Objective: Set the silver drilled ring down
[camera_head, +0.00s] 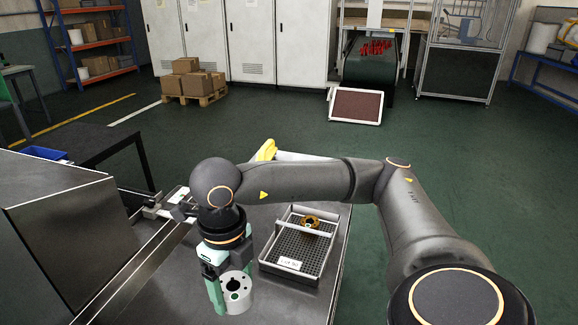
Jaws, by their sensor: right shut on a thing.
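The silver drilled ring (238,298) is a short pale cylinder with a dark centre hole and small holes in its top face. My right gripper (226,285), with green fingers, is shut on it from above. It is over the steel table (185,290), left of the tray; I cannot tell whether its underside touches the table. The grey tray (291,276) has a perforated floor, a crossbar and a white label on its front. A brass-coloured ring (312,222) lies in its far part. My left gripper is not in view.
A steel dryer housing (62,235) and a rail (140,262) stand left of the table. A yellow object (265,151) lies at the table's far edge. The steel top in front of the tray is clear. Boxes on a pallet (194,84) are far behind.

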